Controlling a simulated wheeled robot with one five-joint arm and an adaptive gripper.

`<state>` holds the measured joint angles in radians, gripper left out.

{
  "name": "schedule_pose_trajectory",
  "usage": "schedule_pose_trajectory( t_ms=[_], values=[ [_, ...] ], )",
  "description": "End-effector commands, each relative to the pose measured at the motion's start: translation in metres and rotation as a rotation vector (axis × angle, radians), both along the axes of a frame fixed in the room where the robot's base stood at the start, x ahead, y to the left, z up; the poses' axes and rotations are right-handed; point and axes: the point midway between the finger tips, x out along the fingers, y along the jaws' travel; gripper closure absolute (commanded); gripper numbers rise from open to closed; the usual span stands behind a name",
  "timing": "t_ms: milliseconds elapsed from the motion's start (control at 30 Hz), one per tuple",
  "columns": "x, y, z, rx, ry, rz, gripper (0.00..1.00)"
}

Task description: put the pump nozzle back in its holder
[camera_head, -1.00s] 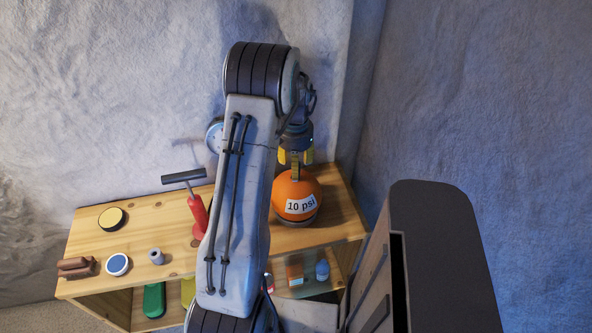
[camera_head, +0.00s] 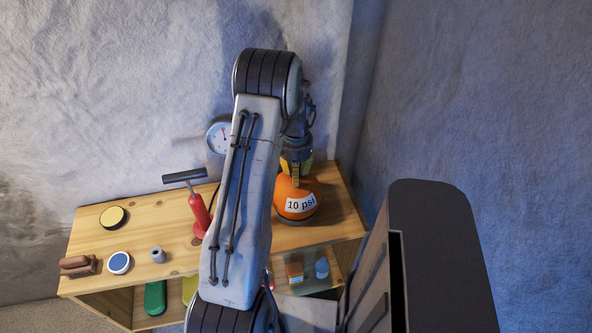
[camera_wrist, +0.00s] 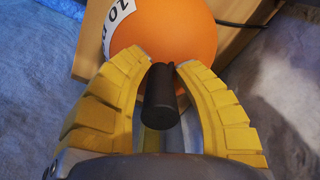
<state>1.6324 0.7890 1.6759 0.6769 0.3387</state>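A dark cylinder (camera_wrist: 161,97), which looks like the pump nozzle, stands between the yellow fingers of my gripper (camera_wrist: 165,66) in the wrist view. Its far end meets or nearly meets the orange ball (camera_wrist: 172,30), marked "10 psi". The fingertips are close on both sides of it; I cannot tell whether they press on it. In the head view my gripper (camera_head: 297,170) is just over the ball (camera_head: 298,207). The red pump (camera_head: 199,212) with its dark T-handle stands left of my arm. I cannot clearly make out the nozzle's holder; a small grey piece (camera_head: 158,255) stands on the bench.
The wooden bench (camera_head: 160,214) also carries a yellow-topped round tin (camera_head: 113,218), a blue-topped tin (camera_head: 119,263) and brown blocks (camera_head: 78,265). A round gauge (camera_head: 219,138) is near the wall. A dark hose or cord (camera_wrist: 236,23) lies beyond the ball.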

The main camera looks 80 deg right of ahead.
Motion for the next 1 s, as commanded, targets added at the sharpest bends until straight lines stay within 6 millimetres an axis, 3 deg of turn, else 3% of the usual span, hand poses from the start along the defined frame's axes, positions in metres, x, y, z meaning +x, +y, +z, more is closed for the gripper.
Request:
schedule_pose_trajectory(
  t_ms=[300, 767, 1000],
  values=[
    [0.0, 0.0, 0.0, 0.0, 0.0, 0.0, 1.0],
    [0.0, 0.0, 0.003, -0.001, 0.0, 0.0, 1.0],
    [0.0, -0.001, 0.024, -0.005, 0.0, 0.0, 1.0]
  ],
)
